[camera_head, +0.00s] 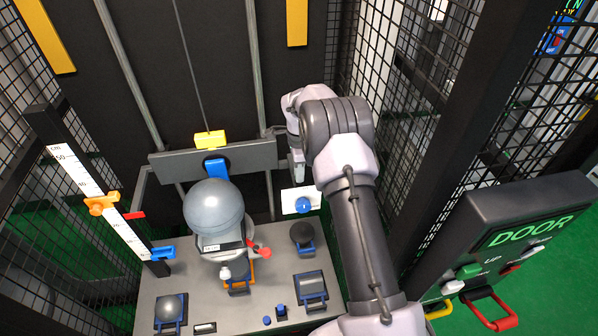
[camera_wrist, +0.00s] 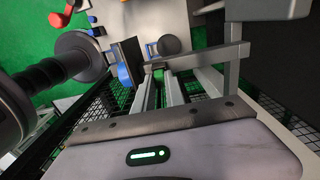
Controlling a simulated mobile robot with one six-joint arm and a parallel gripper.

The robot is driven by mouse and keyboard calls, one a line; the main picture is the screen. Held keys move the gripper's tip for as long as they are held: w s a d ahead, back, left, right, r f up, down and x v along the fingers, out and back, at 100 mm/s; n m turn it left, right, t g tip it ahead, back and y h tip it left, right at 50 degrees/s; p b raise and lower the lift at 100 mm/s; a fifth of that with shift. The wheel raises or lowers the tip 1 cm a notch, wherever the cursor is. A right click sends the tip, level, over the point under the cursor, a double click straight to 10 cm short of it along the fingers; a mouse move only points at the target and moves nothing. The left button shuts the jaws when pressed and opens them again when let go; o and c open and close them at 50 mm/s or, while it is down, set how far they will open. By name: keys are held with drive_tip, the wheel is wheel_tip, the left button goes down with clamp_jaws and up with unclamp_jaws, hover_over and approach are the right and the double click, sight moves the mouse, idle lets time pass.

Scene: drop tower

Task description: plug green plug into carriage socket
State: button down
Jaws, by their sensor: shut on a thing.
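My gripper (camera_wrist: 160,78) points away from the wrist camera, its pale fingers closed around a small green piece, which appears to be the green plug (camera_wrist: 158,66). Only a little of the plug shows. I cannot make out the carriage socket in either view.
A grey ball (camera_head: 214,207) stands below the carriage. A white plate with a blue knob (camera_head: 303,205) is just below my gripper. The grey bench (camera_head: 217,312) holds several small parts. Mesh walls and a DOOR panel (camera_head: 520,215) stand at the right.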

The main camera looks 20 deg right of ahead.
drive_tip(key=shift+f+b, duration=0.2)
drive_tip(key=shift+b, duration=0.1)
drive_tip(key=c, duration=1.3)
unclamp_jaws()
wheel_tip(320, 180, up, 18)
drive_tip(key=p, duration=0.3)
drive_tip(key=shift+f, duration=0.25)
